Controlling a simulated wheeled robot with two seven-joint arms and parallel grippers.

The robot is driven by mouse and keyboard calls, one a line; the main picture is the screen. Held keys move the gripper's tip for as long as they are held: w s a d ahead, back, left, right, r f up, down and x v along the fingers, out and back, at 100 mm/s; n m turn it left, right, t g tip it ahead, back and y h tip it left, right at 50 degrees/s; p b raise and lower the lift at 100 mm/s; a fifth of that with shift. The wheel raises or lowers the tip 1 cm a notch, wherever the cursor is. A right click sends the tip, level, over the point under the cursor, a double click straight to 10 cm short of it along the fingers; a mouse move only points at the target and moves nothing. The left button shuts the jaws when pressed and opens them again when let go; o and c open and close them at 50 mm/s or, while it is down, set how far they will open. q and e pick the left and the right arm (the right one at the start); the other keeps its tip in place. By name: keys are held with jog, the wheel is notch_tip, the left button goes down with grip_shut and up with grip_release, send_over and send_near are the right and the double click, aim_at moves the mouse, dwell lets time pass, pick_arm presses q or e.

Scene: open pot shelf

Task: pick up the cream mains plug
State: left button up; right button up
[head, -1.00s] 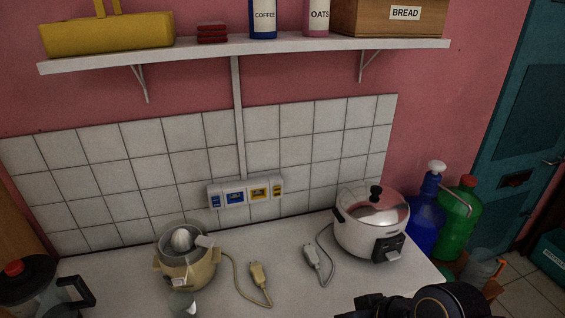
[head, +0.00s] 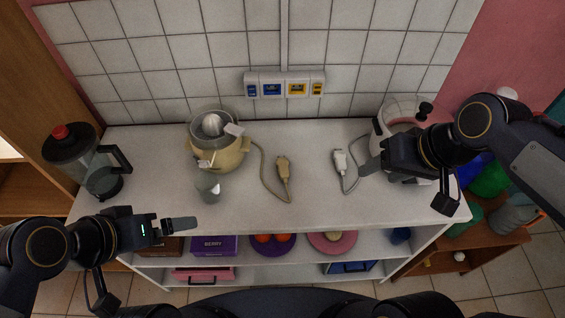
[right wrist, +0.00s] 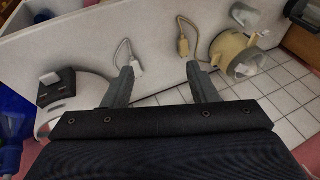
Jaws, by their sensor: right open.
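The cream mains plug (head: 283,164) lies on the white counter, its cord running left to the cream citrus juicer (head: 220,148). It also shows in the right wrist view (right wrist: 184,46), beyond the fingers. My right gripper (head: 368,168) is open and empty, over the counter's right part, apart from the cream plug and to its right. A white plug (head: 340,160) on a grey cord lies between them. In the right wrist view it shows (right wrist: 138,67) beside one finger of my gripper (right wrist: 162,84). My left gripper (head: 182,225) is at the counter's front left edge; its opening is unclear.
A socket strip (head: 284,86) is on the tiled wall. A rice cooker (head: 400,110), partly hidden by my right arm, stands at the right. A small cup (head: 208,187) and a blender (head: 92,160) are at the left. The counter's (head: 300,205) front middle is clear.

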jog(key=w+a+f+n+g+h+b, duration=0.1)
jog(key=w+a+f+b, duration=0.1)
jog(key=w+a+f, duration=0.3)
jog(key=w+a+f+g+b, duration=0.1)
jog(key=w+f+b, duration=0.2)
jog(key=w, duration=0.3)
jog(key=n+g+h+b, duration=0.1)
jog(key=h+b, duration=0.1)
jog(key=b, duration=0.2)
send_near(284, 171)
jog(key=shift+d+f, duration=0.3)
jog(key=shift+f, duration=0.35)
jog(key=shift+w+a+f, duration=0.1)
jog(key=shift+a+f, duration=0.1)
jog(key=shift+f, duration=0.15)
jog(key=f, duration=0.7)
jog(key=shift+a+f, duration=0.15)
jog(key=shift+a, duration=0.25)
grip_shut()
pick_arm(q)
notch_tip(284, 171, down, 10)
jog(key=shift+f, duration=0.1)
